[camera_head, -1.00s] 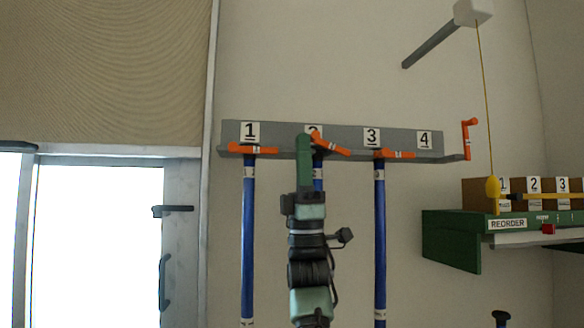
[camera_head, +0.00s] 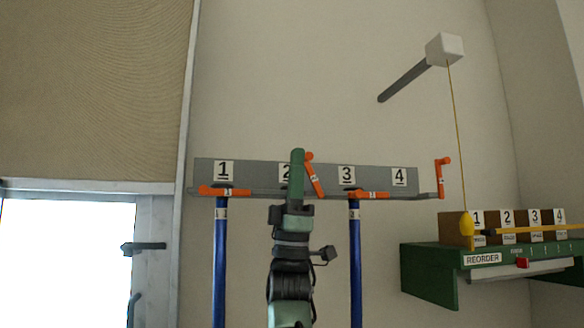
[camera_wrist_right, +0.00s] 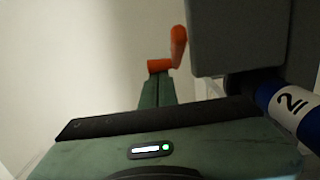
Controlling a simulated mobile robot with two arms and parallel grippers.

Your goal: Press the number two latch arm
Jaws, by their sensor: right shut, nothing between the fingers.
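The number two latch arm (camera_head: 316,178) is orange and stands steeply tilted beside the "2" label (camera_head: 285,172) on the grey rack (camera_head: 320,174). My right gripper (camera_head: 297,155) is shut and empty, its green fingers pointing up in front of the rack, just left of that latch arm. In the right wrist view the closed fingers (camera_wrist_right: 157,82) end at an orange latch arm (camera_wrist_right: 178,48); I cannot tell whether they touch. A blue rod (camera_wrist_right: 282,108) marked 2 shows at the right there. In the head view my arm hides the space below label 2. My left gripper is out of view.
Orange latch arms one (camera_head: 225,191) and three (camera_head: 367,195) lie level above blue rods (camera_head: 220,260). Another orange arm (camera_head: 441,178) stands upright at the rack's right end. A green shelf (camera_head: 430,275) with numbered boxes and a hanging yellow pull (camera_head: 466,224) are at right.

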